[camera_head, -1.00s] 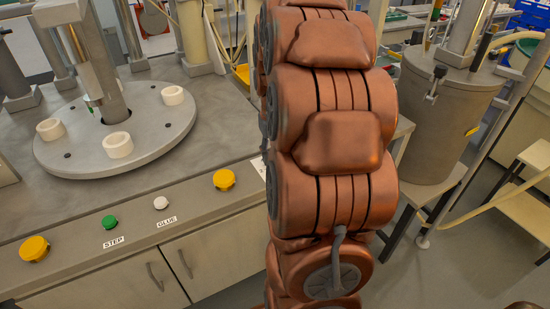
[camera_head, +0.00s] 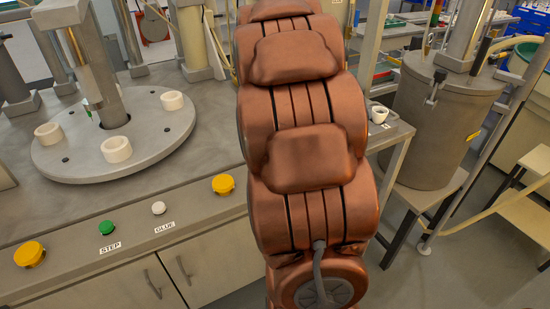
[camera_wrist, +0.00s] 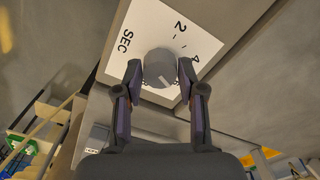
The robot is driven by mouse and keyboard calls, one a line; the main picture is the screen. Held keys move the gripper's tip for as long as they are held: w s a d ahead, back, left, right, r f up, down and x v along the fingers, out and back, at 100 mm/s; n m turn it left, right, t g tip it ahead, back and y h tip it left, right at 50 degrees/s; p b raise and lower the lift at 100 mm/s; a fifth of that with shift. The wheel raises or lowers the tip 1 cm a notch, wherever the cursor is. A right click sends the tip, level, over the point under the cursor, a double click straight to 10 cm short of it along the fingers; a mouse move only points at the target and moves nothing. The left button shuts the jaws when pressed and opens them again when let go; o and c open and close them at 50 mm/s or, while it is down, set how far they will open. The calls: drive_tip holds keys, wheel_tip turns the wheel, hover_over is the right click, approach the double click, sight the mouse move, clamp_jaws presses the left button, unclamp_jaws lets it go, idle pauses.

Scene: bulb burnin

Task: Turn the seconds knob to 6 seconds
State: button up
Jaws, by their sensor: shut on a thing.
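The seconds knob (camera_wrist: 157,62) is a round grey knob on a white dial plate (camera_wrist: 142,22) in the wrist view. The plate reads SEC, with 2 and 4 showing along its upper right. A pale pointer line on the knob appears to point down and right in the picture; the mark it faces is hidden by my gripper. My gripper (camera_wrist: 160,74) has one finger on each side of the knob and is shut on it. In the head view my copper arm hides the knob and the gripper.
A round fixture table (camera_head: 75,165) with white rings stands at left in the head view. The bench front has yellow buttons (camera_head: 223,184), a green STEP button (camera_head: 106,227) and a white GLUE button (camera_head: 158,208). A white cup (camera_head: 378,114) and a grey tank (camera_head: 435,125) are at right.

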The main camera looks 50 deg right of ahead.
drive_tip(key=shift+m, duration=0.6)
drive_tip(key=o, duration=1.1)
wheel_tip(320, 180, up, 12)
idle(0.9)
